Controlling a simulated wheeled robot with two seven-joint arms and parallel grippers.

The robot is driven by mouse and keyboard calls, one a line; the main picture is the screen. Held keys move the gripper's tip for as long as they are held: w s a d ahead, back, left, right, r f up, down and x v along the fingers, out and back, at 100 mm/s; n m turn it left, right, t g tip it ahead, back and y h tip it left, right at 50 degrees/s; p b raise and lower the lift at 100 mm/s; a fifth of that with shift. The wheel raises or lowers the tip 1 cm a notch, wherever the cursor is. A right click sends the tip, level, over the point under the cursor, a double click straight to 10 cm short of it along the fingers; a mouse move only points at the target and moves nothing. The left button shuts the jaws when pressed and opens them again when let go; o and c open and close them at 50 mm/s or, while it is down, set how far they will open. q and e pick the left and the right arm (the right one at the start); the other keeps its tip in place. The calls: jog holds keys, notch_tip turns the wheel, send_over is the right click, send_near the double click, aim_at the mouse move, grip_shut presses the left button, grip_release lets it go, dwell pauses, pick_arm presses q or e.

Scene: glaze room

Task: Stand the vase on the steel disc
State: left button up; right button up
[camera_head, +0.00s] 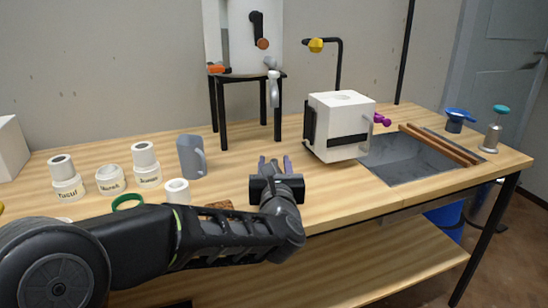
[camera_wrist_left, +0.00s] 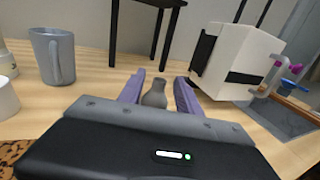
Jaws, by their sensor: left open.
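The vase (camera_wrist_left: 155,93) is small and grey with a narrow neck; in the left wrist view it stands upright on the table, between the purple fingers of my left gripper (camera_wrist_left: 158,92). The fingers are apart, one on each side of it; I cannot tell whether either touches it. In the head view my left gripper (camera_head: 275,163) reaches over the table's middle and hides most of the vase. I cannot clearly make out the steel disc in either view. My right gripper is out of view.
A white box machine (camera_head: 343,103) with a purple knob stands right of my gripper, beside a sunken grey basin (camera_head: 402,160). A grey mug (camera_head: 191,157) and several white labelled jars (camera_head: 66,180) stand left. A black-legged stand (camera_head: 247,76) rises behind.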

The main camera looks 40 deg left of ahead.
pick_arm(q)
jog(key=v, duration=0.7)
jog(key=shift+s+d, duration=0.2)
